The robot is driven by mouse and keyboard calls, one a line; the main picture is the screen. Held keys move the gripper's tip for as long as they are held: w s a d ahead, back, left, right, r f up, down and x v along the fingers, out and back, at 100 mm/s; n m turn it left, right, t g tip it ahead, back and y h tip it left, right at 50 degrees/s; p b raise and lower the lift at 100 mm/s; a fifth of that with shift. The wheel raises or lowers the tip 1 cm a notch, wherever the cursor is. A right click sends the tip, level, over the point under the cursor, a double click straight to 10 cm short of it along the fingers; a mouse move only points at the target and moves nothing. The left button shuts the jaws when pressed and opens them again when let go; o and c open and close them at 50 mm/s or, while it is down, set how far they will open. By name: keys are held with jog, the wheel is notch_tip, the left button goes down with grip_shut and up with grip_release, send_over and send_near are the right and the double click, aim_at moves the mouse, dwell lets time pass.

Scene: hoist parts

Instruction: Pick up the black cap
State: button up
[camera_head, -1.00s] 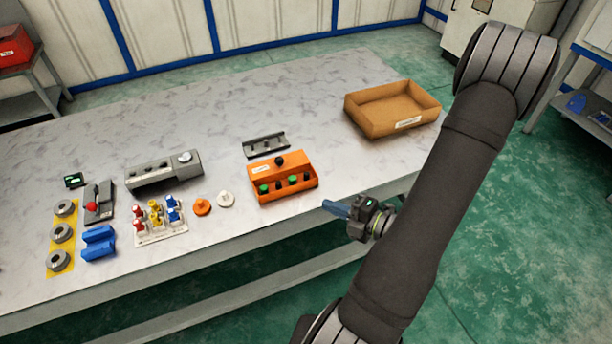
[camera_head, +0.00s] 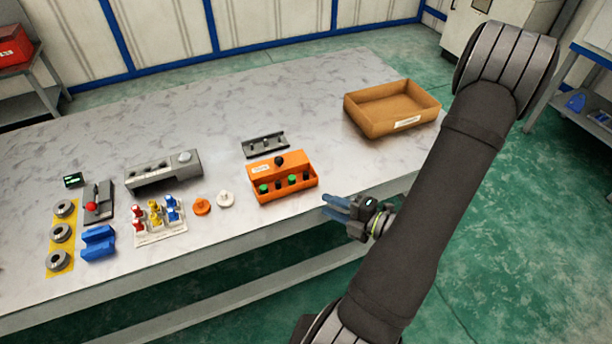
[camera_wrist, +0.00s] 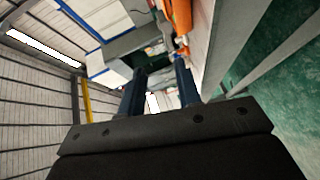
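A black round cap (camera_head: 279,161) sits on the top of the orange control box (camera_head: 262,171) near the front of the table. Smaller dark pieces and green buttons sit along the box's lower front part. My gripper (camera_head: 327,204) is just right of and in front of the box, by the table's front edge, with its blue fingers apart and empty. In the wrist view the two fingers (camera_wrist: 159,68) are spread, and part of the orange box (camera_wrist: 181,14) shows beyond them. I cannot make out the black cap there.
A cardboard tray (camera_head: 372,124) stands at the right. A dark rail (camera_head: 265,146) lies behind the box. Left are a white knob (camera_head: 225,199), an orange knob (camera_head: 201,206), a rack of coloured pieces (camera_head: 161,239) and a grey housing (camera_head: 162,172). The table's back is clear.

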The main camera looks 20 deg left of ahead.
jog(key=shift+c, duration=1.1)
